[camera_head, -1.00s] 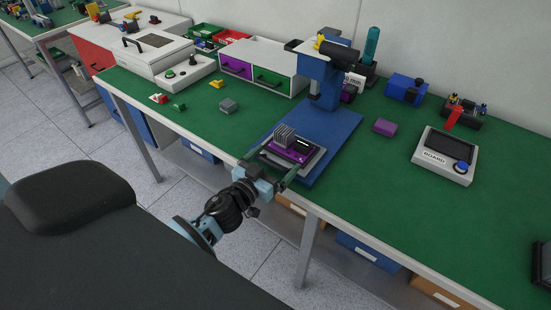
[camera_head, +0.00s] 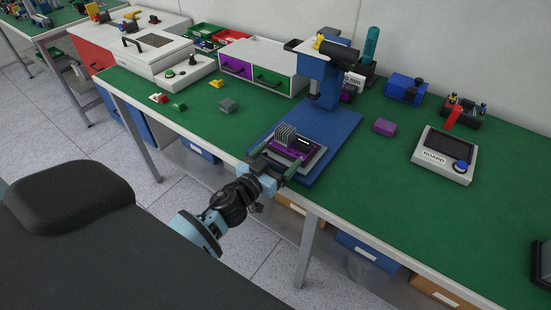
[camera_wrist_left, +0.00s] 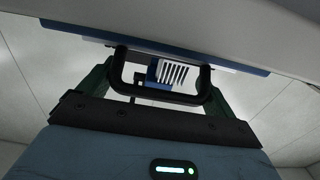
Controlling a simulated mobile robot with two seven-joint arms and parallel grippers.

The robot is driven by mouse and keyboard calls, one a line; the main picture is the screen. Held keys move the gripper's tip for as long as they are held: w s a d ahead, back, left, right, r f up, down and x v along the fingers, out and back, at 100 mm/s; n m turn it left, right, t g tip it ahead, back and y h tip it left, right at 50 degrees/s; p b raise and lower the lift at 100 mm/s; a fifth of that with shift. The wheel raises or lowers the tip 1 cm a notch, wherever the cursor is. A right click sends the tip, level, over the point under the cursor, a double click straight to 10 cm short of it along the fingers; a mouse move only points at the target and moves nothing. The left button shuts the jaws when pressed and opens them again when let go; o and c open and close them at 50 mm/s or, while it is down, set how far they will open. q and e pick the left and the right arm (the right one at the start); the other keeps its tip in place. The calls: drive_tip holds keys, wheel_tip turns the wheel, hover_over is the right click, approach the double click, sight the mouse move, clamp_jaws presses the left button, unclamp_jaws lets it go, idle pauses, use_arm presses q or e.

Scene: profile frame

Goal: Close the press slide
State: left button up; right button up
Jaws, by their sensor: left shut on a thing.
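The press is blue, with a wide blue base (camera_head: 345,135) and an upright column (camera_head: 327,88) at its back. The press slide (camera_head: 316,161) is a pale plate at the front of the base, out in front of the column. It carries a purple fixture (camera_head: 300,151) with a grey finned block (camera_head: 285,133). My left gripper (camera_head: 272,166) is at the slide's front edge, shut on the black slide handle, which shows between the fingers in the left wrist view (camera_wrist_left: 160,95). My right gripper is not in view.
A purple block (camera_head: 385,126) and a board tester (camera_head: 444,157) stand right of the press. The green bench top (camera_head: 370,200) is clear at the front right.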

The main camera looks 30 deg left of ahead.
sight(285, 154)
use_arm(q)
drive_tip(key=shift+w+d, duration=0.15)
drive_tip(key=shift+w, duration=0.75)
drive_tip(key=shift+w+d, duration=0.1)
drive_tip(key=shift+w, duration=0.75)
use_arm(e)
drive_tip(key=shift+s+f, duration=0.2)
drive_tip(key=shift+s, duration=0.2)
use_arm(q)
drive_tip(key=o, duration=1.1)
drive_tip(key=s, duration=0.7)
drive_tip(key=shift+a+f, duration=0.1)
drive_tip(key=shift+a, duration=0.2)
drive_tip(key=shift+s, duration=0.4)
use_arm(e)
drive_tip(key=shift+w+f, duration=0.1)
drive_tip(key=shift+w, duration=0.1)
